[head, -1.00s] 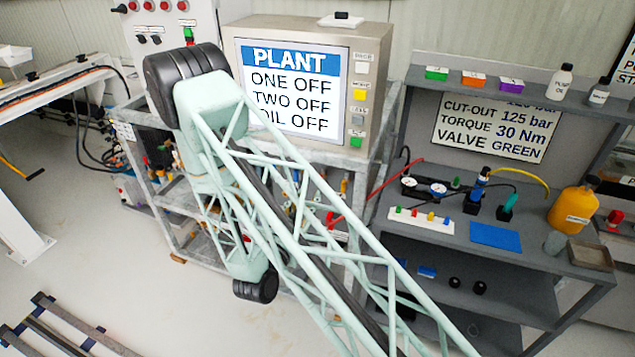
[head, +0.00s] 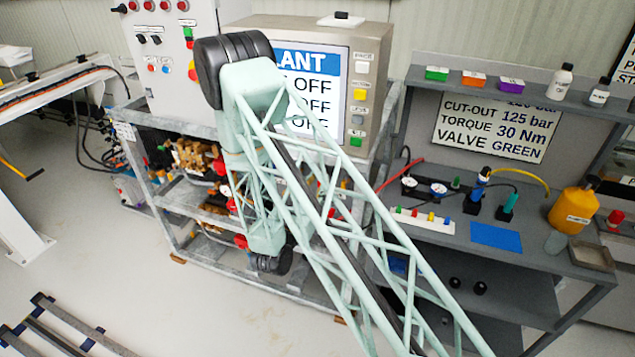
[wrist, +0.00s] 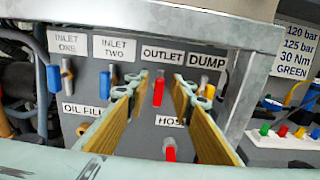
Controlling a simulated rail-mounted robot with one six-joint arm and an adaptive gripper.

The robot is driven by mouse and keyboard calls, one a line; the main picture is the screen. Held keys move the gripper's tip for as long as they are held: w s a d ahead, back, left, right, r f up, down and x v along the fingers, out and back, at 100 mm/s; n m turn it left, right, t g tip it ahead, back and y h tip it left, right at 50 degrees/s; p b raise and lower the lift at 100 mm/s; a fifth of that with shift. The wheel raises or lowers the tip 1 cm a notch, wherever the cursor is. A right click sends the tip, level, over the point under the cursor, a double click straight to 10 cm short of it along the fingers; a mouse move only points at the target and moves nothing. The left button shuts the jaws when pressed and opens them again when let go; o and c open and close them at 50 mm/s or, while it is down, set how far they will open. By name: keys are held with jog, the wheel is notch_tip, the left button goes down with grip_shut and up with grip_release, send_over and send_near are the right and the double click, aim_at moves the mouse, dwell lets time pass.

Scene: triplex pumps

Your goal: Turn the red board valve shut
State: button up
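In the wrist view a grey board (wrist: 75,110) carries labelled valves. A red handle (wrist: 158,92) hangs upright below the OUTLET label. A second red handle (wrist: 170,152) shows lower, by the label that reads HOS. Which of these the task's red valve is, I cannot tell from the colour alone. My gripper (wrist: 157,88) is open, its two tan-padded fingers reaching toward the board. The OUTLET handle appears between the fingertips, with no visible contact. In the head view my arm hides the gripper and most of the board.
Blue handles (wrist: 53,78) sit under the inlet labels, left of the fingers. A metal frame rail (wrist: 200,32) crosses above the board, and its post stands at right. A grey shelf bench (head: 510,255) stands to the right. A PLANT screen (head: 335,95) stands above.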

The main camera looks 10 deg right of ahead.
jog(key=shift+w, duration=0.1)
jog(key=shift+c, duration=0.7)
grip_shut()
jog(key=shift+d+f+m+b, duration=0.1)
jog(key=shift+f+m+b, duration=0.05)
jog(key=shift+m+b, duration=0.4)
jog(key=shift+s+d+f+m+b, duration=0.2)
jog(key=shift+d+f+m+b, duration=0.1)
jog(key=shift+m+b, duration=2.05)
jog(key=shift+s+d+f+m+b, duration=0.2)
jog(key=shift+m+b, duration=1.3)
jog(key=shift+m, duration=1.7)
jog(key=shift+s+d+f+m+b, duration=0.2)
jog(key=shift+f+m+b, duration=0.15)
jog(key=shift+m+b, duration=2)
jog(key=shift+w+m+p, duration=0.1)
jog(key=shift+m+p, duration=0.35)
jog(key=shift+m, duration=0.2)
